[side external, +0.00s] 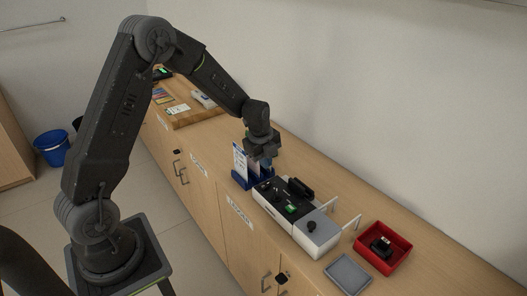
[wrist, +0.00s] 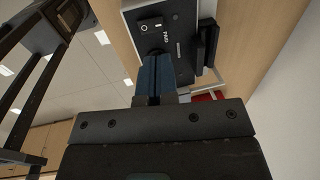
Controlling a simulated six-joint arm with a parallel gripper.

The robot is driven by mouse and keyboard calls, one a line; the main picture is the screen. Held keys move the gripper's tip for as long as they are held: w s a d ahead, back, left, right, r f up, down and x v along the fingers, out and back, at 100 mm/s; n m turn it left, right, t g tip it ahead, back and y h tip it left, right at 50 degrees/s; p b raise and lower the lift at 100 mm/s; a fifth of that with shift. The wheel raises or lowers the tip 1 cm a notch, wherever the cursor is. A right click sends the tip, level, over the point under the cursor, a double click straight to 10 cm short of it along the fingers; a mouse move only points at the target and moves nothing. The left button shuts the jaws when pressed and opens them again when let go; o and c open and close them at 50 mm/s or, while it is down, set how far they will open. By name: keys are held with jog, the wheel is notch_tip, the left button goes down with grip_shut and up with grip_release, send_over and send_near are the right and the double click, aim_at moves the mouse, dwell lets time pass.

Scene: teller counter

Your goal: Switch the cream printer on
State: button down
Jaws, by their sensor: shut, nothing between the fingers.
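A cream-sided machine with a black top (side external: 273,209), which looks like the printer, stands on the counter, with a small green-lit patch on top. In the wrist view its black face (wrist: 182,45) carries a rocker switch (wrist: 152,25) marked with a circle and a bar, beside a white label that seems to read PAID. I cannot tell which way the rocker is pressed. My gripper (side external: 267,164) is shut and empty, pointing down above the machine's far end. In the wrist view its blue fingers (wrist: 152,68) are together just below the switch and hide part of the face.
A blue holder with white leaflets (side external: 240,160) stands close beside my gripper. A grey block with a black knob (side external: 311,227) adjoins the machine. The wall runs behind.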

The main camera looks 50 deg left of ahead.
aim_at(265, 185)
jog(key=f, duration=0.5)
jog(key=w+f, duration=0.1)
jog(key=f, duration=0.1)
jog(key=shift+w+f, duration=0.1)
jog(key=shift+f, duration=0.1)
jog(key=shift+f, duration=0.25)
jog(key=shift+s+r, duration=0.2)
jog(key=shift+s, duration=0.55)
notch_tip(265, 185, up, 14)
jog(key=s, duration=0.2)
dwell(0.4)
